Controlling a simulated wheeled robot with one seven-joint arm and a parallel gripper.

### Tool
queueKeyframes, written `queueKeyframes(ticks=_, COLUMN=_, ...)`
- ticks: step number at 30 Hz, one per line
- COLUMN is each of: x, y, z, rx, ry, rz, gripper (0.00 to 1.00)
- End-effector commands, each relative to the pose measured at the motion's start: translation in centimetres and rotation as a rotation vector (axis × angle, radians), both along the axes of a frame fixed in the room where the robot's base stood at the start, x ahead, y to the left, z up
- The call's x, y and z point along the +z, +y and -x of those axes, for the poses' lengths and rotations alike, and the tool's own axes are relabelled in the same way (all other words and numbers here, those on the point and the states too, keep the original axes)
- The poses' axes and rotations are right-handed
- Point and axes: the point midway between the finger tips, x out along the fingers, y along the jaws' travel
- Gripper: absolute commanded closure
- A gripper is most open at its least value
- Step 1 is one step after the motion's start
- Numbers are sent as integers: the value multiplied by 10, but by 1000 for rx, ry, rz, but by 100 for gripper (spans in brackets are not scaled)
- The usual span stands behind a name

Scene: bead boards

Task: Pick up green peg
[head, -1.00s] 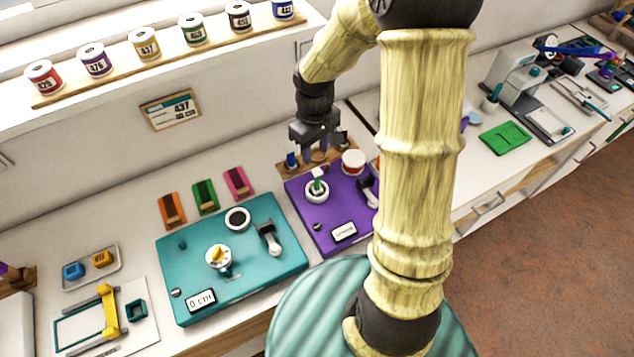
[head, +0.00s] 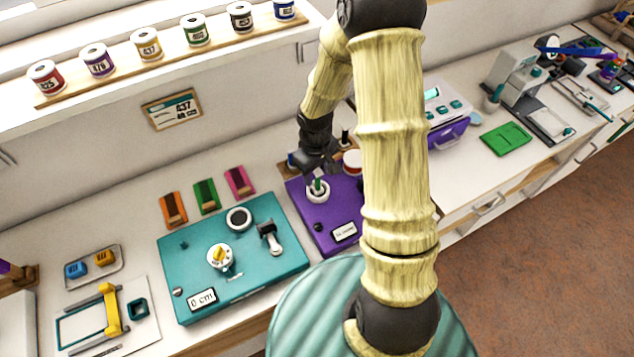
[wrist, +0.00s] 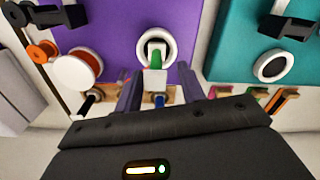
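The green peg (head: 317,185) stands in a white ring (head: 318,196) on the purple board (head: 325,222). In the wrist view the peg (wrist: 156,62) rises from its ring, its pale near end toward the camera. My gripper (head: 314,170) is just above and behind the peg in the head view. In the wrist view its two fingers are apart, one on each side of the peg's line (wrist: 160,82), with a gap between them. Whether the fingertips are level with the peg is hard to tell.
A teal board (head: 255,282) with a yellow knob (head: 219,255) lies left of the purple board. A white-and-red round piece (head: 352,161) sits near my gripper. A wooden rack (wrist: 203,95) with a blue peg (wrist: 159,100) is behind the boards.

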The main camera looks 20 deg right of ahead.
Motion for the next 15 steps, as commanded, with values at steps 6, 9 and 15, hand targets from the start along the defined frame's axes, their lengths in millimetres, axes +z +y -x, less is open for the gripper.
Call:
queueKeyframes(ticks=6, x=-23, y=-6, z=2, rx=-4, ry=4, rz=0, gripper=61)
queueKeyframes(ticks=9, x=-37, y=-5, z=1, rx=-2, ry=3, rz=0, gripper=61)
queueKeyframes(ticks=15, x=-48, y=-4, z=1, rx=0, ry=0, rz=1, gripper=61)
